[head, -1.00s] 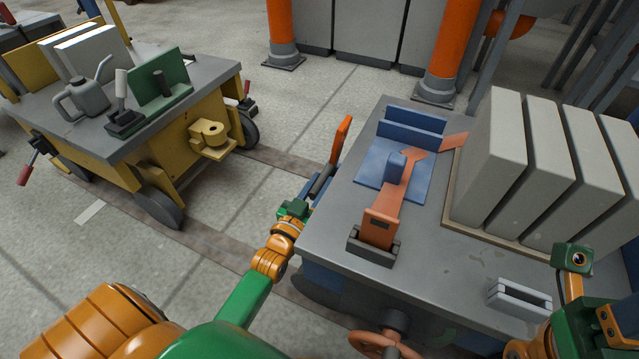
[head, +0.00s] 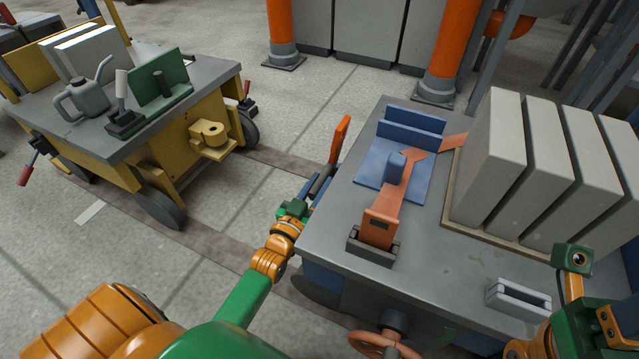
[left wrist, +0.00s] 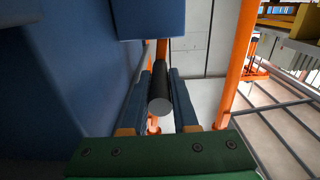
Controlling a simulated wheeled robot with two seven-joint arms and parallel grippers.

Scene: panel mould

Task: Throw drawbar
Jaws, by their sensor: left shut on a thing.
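The drawbar shows in the head view as an orange bar (head: 341,138) with a dark grip (head: 322,181), standing tilted at the left side of the grey-topped cart (head: 325,238). My left gripper (head: 303,203) is at the lower end of the dark grip. In the left wrist view, the round black end of the grip (left wrist: 160,105) sits between my left gripper's two blue fingers (left wrist: 162,108), which are shut on it. An orange rod shows beyond the grip. My right arm is at the lower right of the head view, but its fingertips do not show.
A yellow cart (head: 178,172) with a ring-shaped coupling (head: 212,133) stands at the left, across a floor gap. The grey-topped cart bears pale panels (head: 492,165), a blue fixture (head: 412,178) and an orange lever (head: 383,215). A handwheel (head: 372,345) sits at its front.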

